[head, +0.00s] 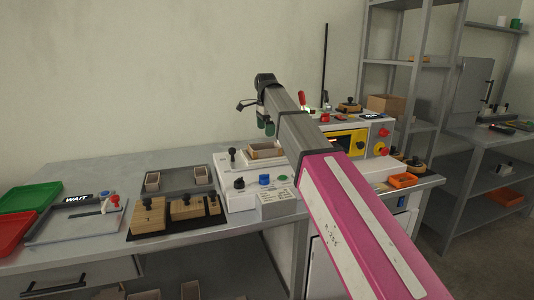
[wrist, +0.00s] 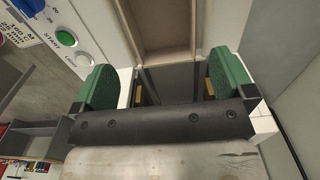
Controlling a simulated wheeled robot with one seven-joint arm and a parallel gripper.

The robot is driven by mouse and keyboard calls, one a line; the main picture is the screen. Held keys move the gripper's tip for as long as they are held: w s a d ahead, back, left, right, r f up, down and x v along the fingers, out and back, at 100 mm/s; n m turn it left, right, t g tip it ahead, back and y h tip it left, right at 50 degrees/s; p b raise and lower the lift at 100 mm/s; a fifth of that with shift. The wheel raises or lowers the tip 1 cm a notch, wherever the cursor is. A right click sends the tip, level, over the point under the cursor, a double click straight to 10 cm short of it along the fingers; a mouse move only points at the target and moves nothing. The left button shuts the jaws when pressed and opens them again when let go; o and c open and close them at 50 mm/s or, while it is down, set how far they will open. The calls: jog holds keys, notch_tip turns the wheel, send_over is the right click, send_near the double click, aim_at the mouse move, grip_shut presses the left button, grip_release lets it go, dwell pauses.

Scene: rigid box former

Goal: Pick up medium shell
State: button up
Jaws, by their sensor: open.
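My gripper (wrist: 164,84) is open, its two green finger pads wide apart with nothing between them in the wrist view. In the head view, my gripper (head: 266,126) hangs above the white machine at the table's middle. A tan open-topped box shell (head: 264,156) sits on that machine under my gripper. In the wrist view a tan box shell (wrist: 193,32) lies just beyond the fingers, its far end cut off by the frame. No size label shows, so I cannot tell which shell is medium.
The white machine (head: 226,198) has knobs and buttons on its front. A black board with wooden blocks (head: 148,217) lies in front of the grey tray (head: 176,171). Red and green trays (head: 32,198) stand at the left. A yellow-panelled machine (head: 345,139) stands behind my arm.

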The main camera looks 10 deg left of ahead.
aim_at(264, 147)
jog(key=f, duration=0.8)
jog(key=shift+a+f, duration=0.25)
jog(key=c, duration=0.6)
